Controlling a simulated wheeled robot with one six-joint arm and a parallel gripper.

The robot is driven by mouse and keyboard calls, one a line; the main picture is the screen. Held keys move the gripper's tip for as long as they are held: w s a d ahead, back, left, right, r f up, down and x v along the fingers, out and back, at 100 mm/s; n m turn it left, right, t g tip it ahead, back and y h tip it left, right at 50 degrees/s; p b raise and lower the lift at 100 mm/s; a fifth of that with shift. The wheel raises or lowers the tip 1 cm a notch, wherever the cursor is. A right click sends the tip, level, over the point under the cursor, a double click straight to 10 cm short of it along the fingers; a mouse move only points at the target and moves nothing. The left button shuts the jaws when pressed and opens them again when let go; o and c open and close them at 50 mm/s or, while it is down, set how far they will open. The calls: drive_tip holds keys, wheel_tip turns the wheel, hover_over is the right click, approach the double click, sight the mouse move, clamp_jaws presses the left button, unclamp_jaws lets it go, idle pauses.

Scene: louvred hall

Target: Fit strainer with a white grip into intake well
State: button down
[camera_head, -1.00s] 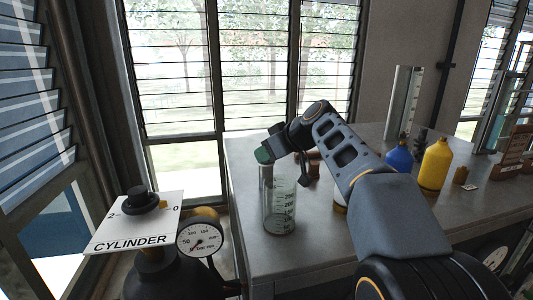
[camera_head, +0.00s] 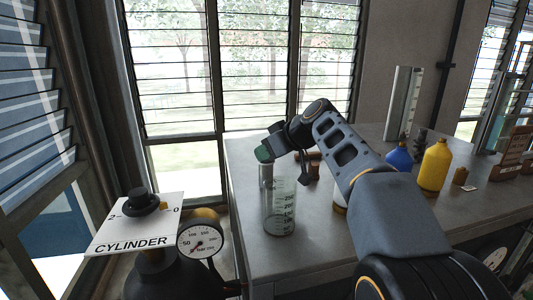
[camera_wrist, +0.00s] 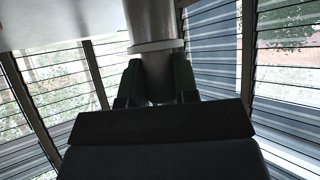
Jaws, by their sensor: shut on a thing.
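My gripper (camera_head: 264,155) is at the left end of the bench, with its green fingers pointing down. In the wrist view my gripper (camera_wrist: 157,85) is shut around a pale grey cylindrical piece (camera_wrist: 152,25) with a collar, probably the strainer's grip. In the head view a narrow pale tube (camera_head: 266,172) hangs below the fingers. It overlaps a clear graduated vessel (camera_head: 280,212) that stands upright on the bench. I cannot tell whether the tube is inside, behind or in front of it. No intake well can be made out for certain.
The grey bench (camera_head: 320,240) holds a blue bottle (camera_head: 399,158), a yellow bottle (camera_head: 434,166) and a tall upright scale (camera_head: 402,105) at the right. A gas cylinder with a gauge (camera_head: 200,240) and a CYLINDER sign (camera_head: 135,238) stands left of the bench. Louvred windows lie behind.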

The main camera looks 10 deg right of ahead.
drive_tip(key=shift+r+p, duration=1.55)
drive_tip(key=shift+r, duration=0.6)
